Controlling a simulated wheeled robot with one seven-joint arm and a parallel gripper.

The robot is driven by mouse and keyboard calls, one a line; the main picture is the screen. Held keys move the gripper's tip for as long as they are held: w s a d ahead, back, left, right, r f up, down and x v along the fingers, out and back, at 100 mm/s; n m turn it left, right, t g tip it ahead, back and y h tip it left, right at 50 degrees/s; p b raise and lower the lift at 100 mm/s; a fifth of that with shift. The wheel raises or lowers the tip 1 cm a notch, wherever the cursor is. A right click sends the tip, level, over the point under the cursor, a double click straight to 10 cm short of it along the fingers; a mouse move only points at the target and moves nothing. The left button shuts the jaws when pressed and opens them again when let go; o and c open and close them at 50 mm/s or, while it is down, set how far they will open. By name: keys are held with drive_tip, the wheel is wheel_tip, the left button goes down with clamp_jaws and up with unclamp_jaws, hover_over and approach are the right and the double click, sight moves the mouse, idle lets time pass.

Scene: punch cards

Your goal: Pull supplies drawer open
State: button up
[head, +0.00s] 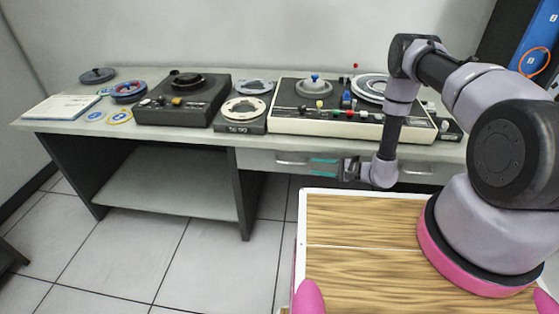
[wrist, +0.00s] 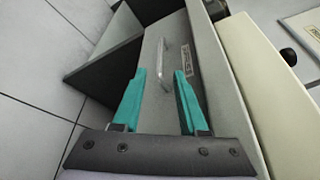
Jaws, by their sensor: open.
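The drawer is a pale grey front under the desk, with a silver bar handle (head: 292,161); it looks shut. In the wrist view the drawer front (wrist: 150,100) carries the handle (wrist: 163,66) and a small label (wrist: 183,58) too small to read surely. My gripper (head: 312,167) is open, its teal fingers just right of the handle in the head view. In the wrist view the handle shows between the fingertips of my gripper (wrist: 160,73). I see no contact, and the depth gap is unclear.
The desk top (head: 60,126) holds a tape machine (head: 180,100), a reel unit (head: 241,115) and a wide control console (head: 330,122). A second drawer handle (head: 415,171) shows behind my arm at the right. Floor (head: 130,240) is clear at the left.

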sight(291, 163)
drive_tip(key=x, duration=1.1)
drive_tip(key=shift+w+a+r, duration=0.1)
drive_tip(key=shift+a, duration=0.1)
drive_tip(key=shift+c, duration=0.4)
clamp_jaws()
idle(0.7)
